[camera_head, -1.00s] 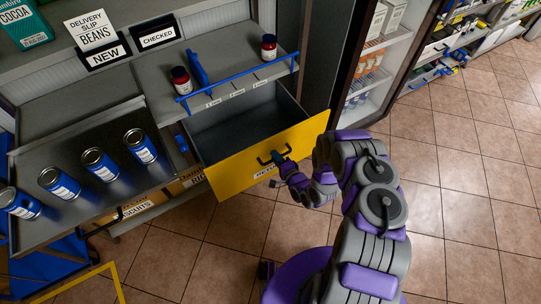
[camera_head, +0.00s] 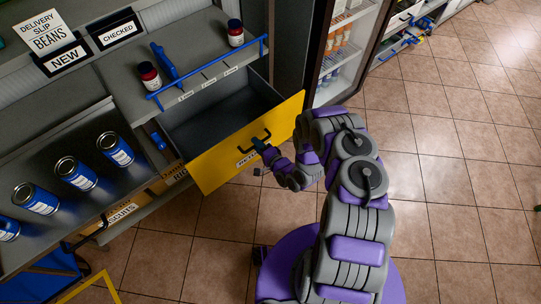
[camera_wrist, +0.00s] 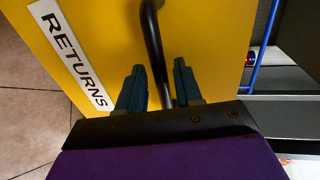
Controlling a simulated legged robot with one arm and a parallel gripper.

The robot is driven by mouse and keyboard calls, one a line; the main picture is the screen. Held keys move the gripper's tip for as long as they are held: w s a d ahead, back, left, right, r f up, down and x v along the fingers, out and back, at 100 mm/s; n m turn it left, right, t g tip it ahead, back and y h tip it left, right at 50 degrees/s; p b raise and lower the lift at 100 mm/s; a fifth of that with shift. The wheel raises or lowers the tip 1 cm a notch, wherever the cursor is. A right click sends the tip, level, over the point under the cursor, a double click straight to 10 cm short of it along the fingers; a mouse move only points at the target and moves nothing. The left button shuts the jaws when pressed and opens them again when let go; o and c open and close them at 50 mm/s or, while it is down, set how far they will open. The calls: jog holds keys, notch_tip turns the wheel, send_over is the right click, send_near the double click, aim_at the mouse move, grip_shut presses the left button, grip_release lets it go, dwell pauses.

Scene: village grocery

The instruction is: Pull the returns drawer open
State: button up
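The returns drawer is pulled out from under the counter, and its grey inside (camera_head: 215,117) looks empty. Its yellow front (camera_head: 217,168) carries a black bar handle (camera_head: 240,149) and a white RETURNS label (camera_wrist: 72,52). My gripper (camera_head: 262,146) is at the handle. In the wrist view the handle (camera_wrist: 153,35) runs between the two teal fingers of my gripper (camera_wrist: 160,80). The fingers stand apart, with narrow gaps beside the bar, so they look open around it. Whether either finger touches the bar is hard to tell.
Several blue cans (camera_head: 76,174) stand on the left tray. A glass-door fridge (camera_head: 338,55) is behind. Tiled floor (camera_head: 450,160) is clear to the right.

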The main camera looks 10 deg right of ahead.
jog(key=v, duration=1.6)
jog(key=shift+s+d+p, duration=0.2)
jog(key=shift+d+p, duration=0.1)
